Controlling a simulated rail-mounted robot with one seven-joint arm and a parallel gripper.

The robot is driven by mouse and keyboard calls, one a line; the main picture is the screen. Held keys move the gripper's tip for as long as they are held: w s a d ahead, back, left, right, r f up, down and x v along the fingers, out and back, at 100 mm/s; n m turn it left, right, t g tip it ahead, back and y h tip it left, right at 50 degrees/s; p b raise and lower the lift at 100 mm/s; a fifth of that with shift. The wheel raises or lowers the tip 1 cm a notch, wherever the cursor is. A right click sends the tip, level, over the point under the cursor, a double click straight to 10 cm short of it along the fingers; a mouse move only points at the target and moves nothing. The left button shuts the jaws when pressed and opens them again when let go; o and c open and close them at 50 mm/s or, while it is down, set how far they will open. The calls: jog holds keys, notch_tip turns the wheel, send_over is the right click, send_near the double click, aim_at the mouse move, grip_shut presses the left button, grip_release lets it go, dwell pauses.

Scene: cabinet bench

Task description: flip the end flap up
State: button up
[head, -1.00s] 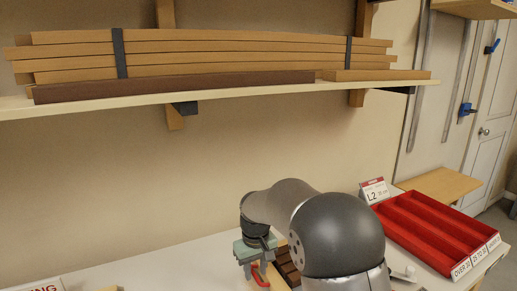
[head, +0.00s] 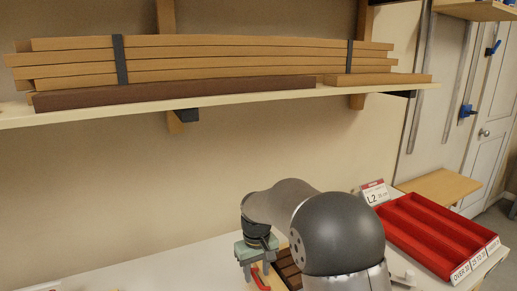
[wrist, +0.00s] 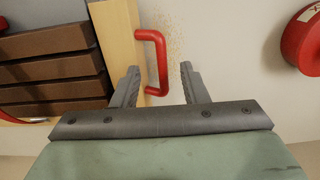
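My gripper (wrist: 158,68) is open in the wrist view, with its two fingers spread on either side of a red handle (wrist: 163,62). The handle is fixed to a light wooden panel (wrist: 118,50). Its depth relative to the fingertips is unclear, and I see no grip on it. In the head view my gripper (head: 254,272) is low over the bench, with the red handle (head: 260,279) beside it. A light wooden board (head: 440,187), possibly the end flap, lies flat beyond the red tray. I cannot tell for sure which panel is the flap.
Dark brown slats (wrist: 50,70) lie beside the wooden panel. A red round object (wrist: 302,42) is at the wrist view's right edge. A red divided tray (head: 432,232) and an L2 sign (head: 374,193) stand on the right. A shelf (head: 215,100) with strapped boards hangs above.

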notch_tip(320, 180, up, 7)
jog(key=p, duration=0.4)
jog(key=shift+r, duration=0.1)
